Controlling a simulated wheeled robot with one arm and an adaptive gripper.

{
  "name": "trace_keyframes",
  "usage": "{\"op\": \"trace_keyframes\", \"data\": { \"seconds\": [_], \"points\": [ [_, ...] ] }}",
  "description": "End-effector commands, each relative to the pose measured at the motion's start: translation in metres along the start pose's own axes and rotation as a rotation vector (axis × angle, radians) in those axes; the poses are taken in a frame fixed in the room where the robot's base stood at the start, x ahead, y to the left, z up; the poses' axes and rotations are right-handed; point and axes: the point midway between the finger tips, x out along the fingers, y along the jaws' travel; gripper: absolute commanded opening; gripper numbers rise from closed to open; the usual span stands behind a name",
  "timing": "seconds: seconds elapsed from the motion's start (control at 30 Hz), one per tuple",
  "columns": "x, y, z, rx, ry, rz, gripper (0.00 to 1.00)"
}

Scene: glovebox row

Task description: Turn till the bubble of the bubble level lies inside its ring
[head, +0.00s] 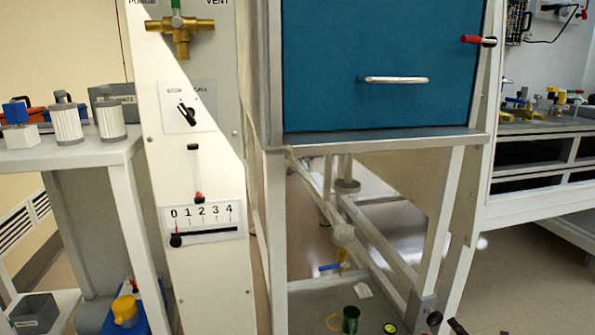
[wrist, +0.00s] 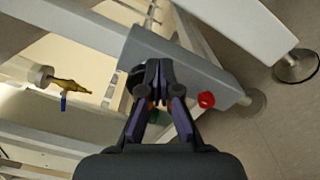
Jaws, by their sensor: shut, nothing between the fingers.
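The bubble level (head: 390,328) looks like a small round yellow-green vial in a dark rim, at the bottom edge of the head view. It is too small to tell where its bubble lies against the ring. A black knob (head: 434,318) sits on a grey bracket (head: 417,310) at the foot of the frame leg. In the wrist view my gripper (wrist: 158,66) is shut and empty, its fingertips in front of the grey bracket (wrist: 205,72). A dark round knob (wrist: 134,76) is partly hidden behind the fingers. I cannot tell whether they touch it.
A red knob (wrist: 206,99) sits right of my fingers. A brass valve with a blue handle (wrist: 64,98) is at left. The head view shows a dark green cup (head: 351,319) on the lower shelf, below the blue cabinet (head: 375,65). Open floor (head: 530,245) lies at right.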

Motion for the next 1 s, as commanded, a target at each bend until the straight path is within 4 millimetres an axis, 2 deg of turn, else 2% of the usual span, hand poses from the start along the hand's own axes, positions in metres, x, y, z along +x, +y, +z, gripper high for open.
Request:
{"op": "trace_keyframes", "data": {
  "seconds": [0.5,0.67,1.0],
  "points": [
    [0.026,0.003,-0.002,-0.001,0.003,0.002,0.00],
    [0.029,0.005,-0.003,-0.005,0.007,0.007,0.00],
    [0.022,0.000,-0.003,0.001,0.004,-0.002,0.00]
  ]
}}
